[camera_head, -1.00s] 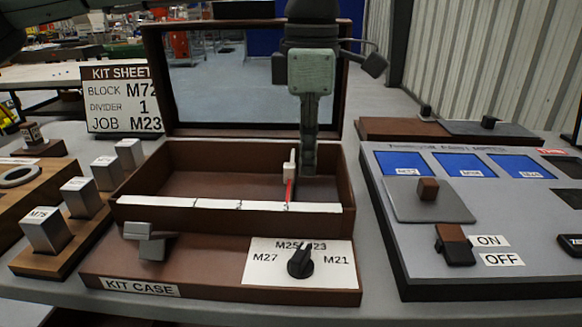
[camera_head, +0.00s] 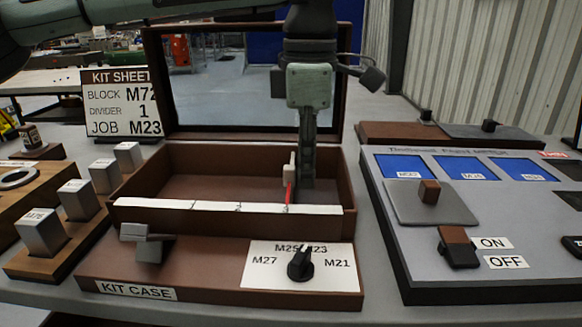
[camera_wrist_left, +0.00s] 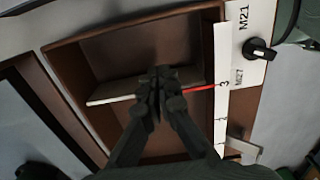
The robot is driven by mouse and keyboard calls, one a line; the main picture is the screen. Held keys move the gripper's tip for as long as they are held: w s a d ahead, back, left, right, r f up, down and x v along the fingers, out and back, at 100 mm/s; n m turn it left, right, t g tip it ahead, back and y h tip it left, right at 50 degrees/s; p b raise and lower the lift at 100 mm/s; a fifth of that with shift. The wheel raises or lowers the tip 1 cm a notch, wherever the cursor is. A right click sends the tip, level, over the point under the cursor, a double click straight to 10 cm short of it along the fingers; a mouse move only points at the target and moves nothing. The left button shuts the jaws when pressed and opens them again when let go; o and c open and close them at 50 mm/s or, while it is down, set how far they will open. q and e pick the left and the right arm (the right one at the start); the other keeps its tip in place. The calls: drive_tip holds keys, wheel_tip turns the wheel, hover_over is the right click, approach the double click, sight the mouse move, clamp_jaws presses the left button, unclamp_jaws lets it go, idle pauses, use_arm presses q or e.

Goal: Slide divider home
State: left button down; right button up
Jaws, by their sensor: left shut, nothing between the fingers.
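The kit case (camera_head: 135,187) is a brown open tray with a white numbered strip (camera_head: 215,206) along its front wall. Inside, the divider (camera_head: 289,172) shows as a narrow upright white piece with a red line at mark 3. In the left wrist view the divider (camera_wrist_left: 105,100) is a thin panel with a white edge and red end reaching mark 3. My left gripper (camera_head: 306,184) is shut and empty, pointing down into the case just right of the divider. In the wrist view its fingertips (camera_wrist_left: 160,78) overlap the divider's edge; contact is unclear. My right gripper is out of view.
The case lid (camera_head: 152,80) stands open behind. A kit sheet (camera_head: 118,103) reads block M72, divider 1, job M23. A black dial (camera_head: 300,264) and grey latch (camera_head: 147,240) are in front. Metal blocks (camera_head: 40,232) stand left; a switch panel (camera_head: 405,270) is right.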

use_arm(q)
drive_tip(key=shift+a, duration=1.65)
drive_tip(key=shift+a+b, duration=0.15)
drive_tip(key=shift+b, duration=0.15)
drive_tip(key=shift+a, duration=1.65)
drive_tip(key=shift+a+b, duration=0.3)
drive_tip(key=shift+a, duration=1.45)
drive_tip(key=shift+a, duration=1.85)
